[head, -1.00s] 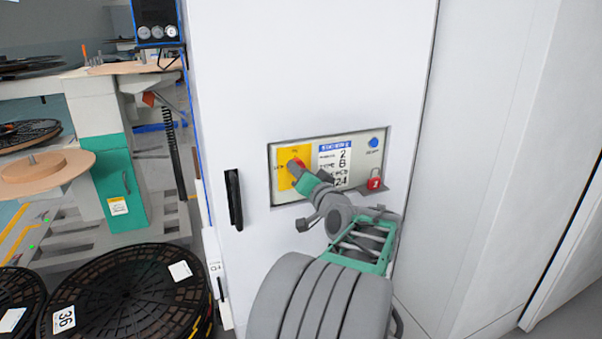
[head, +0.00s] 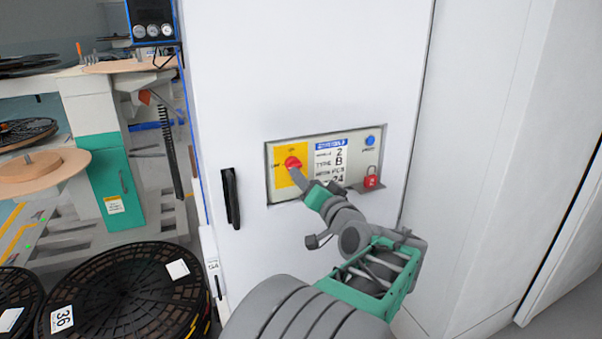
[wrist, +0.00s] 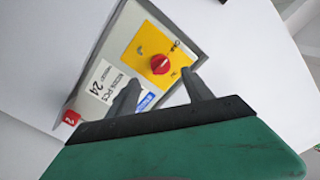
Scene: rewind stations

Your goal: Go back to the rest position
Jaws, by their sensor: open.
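My gripper (head: 297,181) is in front of the control panel (head: 378,151) on the white cabinet. In the wrist view my gripper (wrist: 163,90) shows two separated fingers with nothing between them. The red rotary switch (head: 293,163) sits on a yellow plate (head: 281,178); in the wrist view the red switch (wrist: 160,64) lies beyond the fingertips, apart from them. The head view shows the fingers just below and right of the switch. A red padlock (head: 371,179) is at the panel's lower right, and its edge shows in the wrist view (wrist: 71,118).
The white cabinet (head: 300,60) has a black handle (head: 231,198) left of the panel. Black reels (head: 125,295) are stacked on the floor at lower left. A machine with a green panel (head: 115,180) and wooden discs (head: 35,172) stands behind them. A blue button (head: 370,140) is at the panel's upper right.

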